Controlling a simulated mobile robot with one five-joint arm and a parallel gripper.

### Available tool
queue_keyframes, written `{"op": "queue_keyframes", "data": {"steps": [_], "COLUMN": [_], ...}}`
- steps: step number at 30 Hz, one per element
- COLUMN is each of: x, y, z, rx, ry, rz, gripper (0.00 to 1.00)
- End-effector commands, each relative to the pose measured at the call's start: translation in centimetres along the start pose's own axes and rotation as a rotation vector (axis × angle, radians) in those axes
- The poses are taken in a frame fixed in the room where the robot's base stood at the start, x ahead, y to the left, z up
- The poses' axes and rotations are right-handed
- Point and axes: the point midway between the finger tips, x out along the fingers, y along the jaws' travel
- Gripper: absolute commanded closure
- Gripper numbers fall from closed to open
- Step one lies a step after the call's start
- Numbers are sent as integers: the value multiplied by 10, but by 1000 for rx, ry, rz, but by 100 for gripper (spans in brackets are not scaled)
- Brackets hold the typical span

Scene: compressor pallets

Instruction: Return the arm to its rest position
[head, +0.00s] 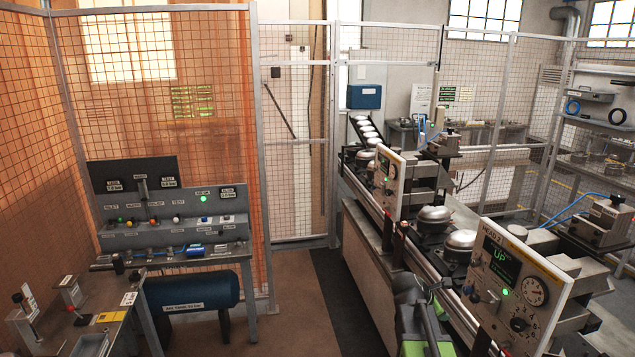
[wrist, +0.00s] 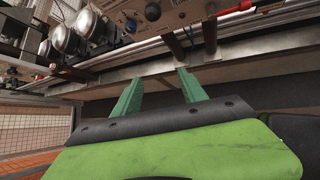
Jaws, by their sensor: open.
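My gripper (wrist: 160,76) is open in the wrist view, its two green fingers apart with nothing between them. The fingers point toward the side rail (wrist: 160,60) of the conveyor line, and I cannot tell how close they are to it. In the head view, part of my arm (head: 422,318), dark with bright green, shows at the bottom right of centre, beside the conveyor line. The rest of the arm is cut off by the lower edge.
Close by, the conveyor carries metal domes (head: 435,215) and a control panel (head: 510,280) reading "UP". A workbench (head: 180,262) with a blue tank (head: 193,302) stands left. Brown floor (head: 290,300) between them is clear. Mesh fencing (head: 290,150) closes the back.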

Motion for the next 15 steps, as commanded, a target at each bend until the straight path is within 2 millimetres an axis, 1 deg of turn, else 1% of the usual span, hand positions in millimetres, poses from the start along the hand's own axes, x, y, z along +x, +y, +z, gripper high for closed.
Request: {"op": "queue_keyframes", "data": {"steps": [1, 2, 3, 5, 6, 8, 9, 11, 12, 15], "x": [28, 32, 36, 40, 41, 39, 35, 24, 15, -11], "y": [-16, -21, -28, -43, -53, -70, -82, -97, -105, -121], "z": [-57, -78, -109, -154, -184, -225, -251, -278, -292, -309], "rx": [9, 40, 100, 229, 333, 509, 637, 826, 947, 1224], "ry": [39, 69, 114, 188, 238, 311, 354, 399, 418, 419], "rz": [4, 0, -12, -47, -84, -160, -225, -334, -412, -605], "gripper": [50, 50, 50, 50, 50, 50, 50, 50, 50, 50]}}
